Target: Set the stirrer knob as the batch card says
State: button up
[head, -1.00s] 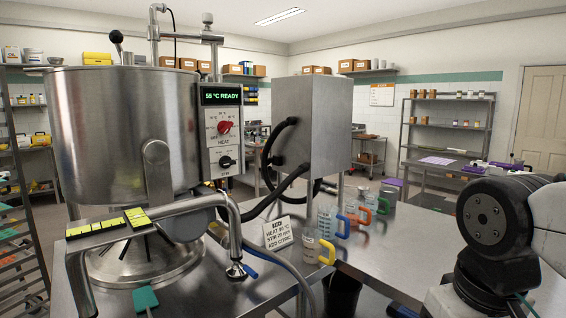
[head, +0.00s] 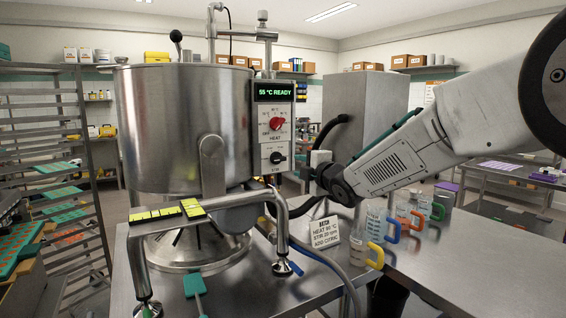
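The black stirrer knob (head: 277,158) sits low on the white control panel of the steel kettle, above the STIR label. Its pointer and scale are too small to read surely. The batch card (head: 324,232) stands on the steel table; its small print seems to read HEAT 90 °C, STIR 20 rpm, ADD CITRIC. My gripper (head: 300,172) is just right of the stirrer knob in the picture, at about its height. I cannot tell whether it touches the knob. Its fingertips are small and partly hidden, so their opening is unclear.
The red heat knob (head: 277,124) is above the stirrer knob, under a display (head: 274,92) reading 55 °C READY. Several measuring jugs (head: 374,222) stand right of the card. The table's right part (head: 450,265) is clear.

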aim_at(281, 160)
jog(key=shift+n+y, duration=0.3)
jog(key=shift+n, duration=0.1)
jog(key=x, duration=0.8)
jog(key=shift+a, duration=0.65)
grip_shut()
